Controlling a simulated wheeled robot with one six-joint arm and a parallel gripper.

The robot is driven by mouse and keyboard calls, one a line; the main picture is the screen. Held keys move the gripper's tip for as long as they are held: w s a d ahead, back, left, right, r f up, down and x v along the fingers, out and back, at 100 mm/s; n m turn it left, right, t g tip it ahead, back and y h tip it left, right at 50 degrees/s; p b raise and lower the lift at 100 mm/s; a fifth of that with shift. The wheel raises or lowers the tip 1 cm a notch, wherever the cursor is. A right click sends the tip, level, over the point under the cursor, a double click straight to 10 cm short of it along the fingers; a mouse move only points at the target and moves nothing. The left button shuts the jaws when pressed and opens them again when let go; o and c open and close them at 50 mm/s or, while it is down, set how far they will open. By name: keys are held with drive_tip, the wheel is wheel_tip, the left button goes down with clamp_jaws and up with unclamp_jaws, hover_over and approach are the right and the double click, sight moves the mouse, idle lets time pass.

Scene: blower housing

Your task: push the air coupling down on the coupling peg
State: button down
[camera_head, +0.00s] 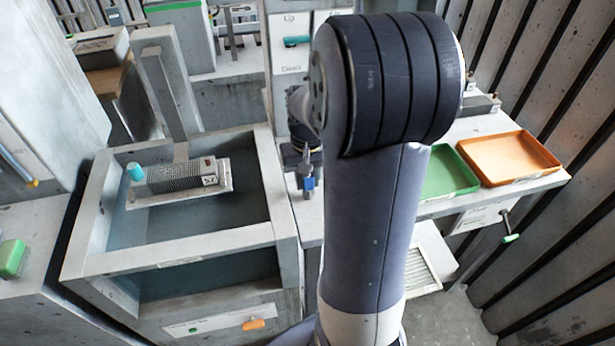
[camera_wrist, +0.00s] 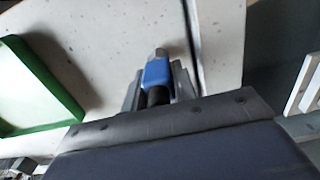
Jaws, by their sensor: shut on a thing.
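My gripper (camera_wrist: 158,84) is shut on a blue fitting with a grey tip and a dark rear part, which I take to be the air coupling (camera_wrist: 157,73). In the wrist view it sits between the two grey fingers, with a pale speckled bench surface behind it. In the head view the blue coupling (camera_head: 309,184) shows below my wrist, by the left end of the bench, with a grey part under it. I cannot tell whether that grey part is the coupling's tip or the coupling peg. I cannot make out the peg for certain in either view.
A green tray (camera_head: 449,176) and an orange tray (camera_head: 508,158) stand on the bench to the right. A deep grey tub (camera_head: 178,252) stands left, with a ribbed block (camera_head: 182,175) and teal cap (camera_head: 135,171). My arm hides much of the bench.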

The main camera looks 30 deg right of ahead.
drive_tip(key=c, duration=1.1)
unclamp_jaws()
drive_tip(key=shift+o, duration=0.2)
drive_tip(key=shift+r, duration=0.1)
wheel_tip(320, 180, up, 11)
drive_tip(key=shift+f, duration=0.15)
wheel_tip(320, 180, down, 11)
drive_tip(key=shift+r, duration=0.45)
